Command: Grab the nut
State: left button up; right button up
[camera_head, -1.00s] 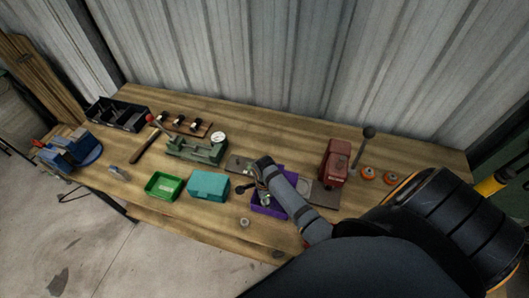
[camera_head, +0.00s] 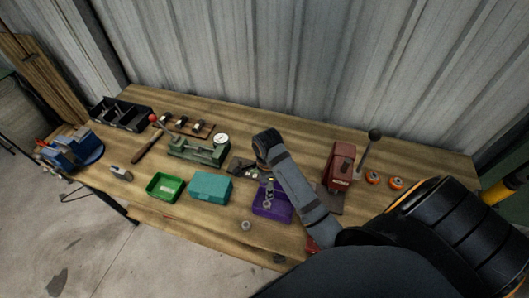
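A small grey round piece, which looks like the nut (camera_head: 246,225), lies on the wooden bench in front of the teal box. Small metal parts (camera_head: 268,192) lie in the purple tray (camera_head: 283,211); I cannot tell whether a nut is among them. My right arm reaches in from the lower right over the purple tray. My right gripper (camera_head: 242,168) appears as a small dark shape behind the tray, partly hidden by the wrist. Its fingers are too small to tell open or shut. My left gripper is not in view.
A teal box (camera_head: 211,188) and green tray (camera_head: 164,187) stand left of the purple tray. Behind them is a green fixture with a dial (camera_head: 198,150). A red lever press (camera_head: 340,167) and two orange-rimmed discs (camera_head: 384,180) stand right. The bench front (camera_head: 200,220) is mostly clear.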

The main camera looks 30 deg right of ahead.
aim_at(246, 225)
jog(key=k+j, duration=0.75)
jog(key=k, duration=0.1)
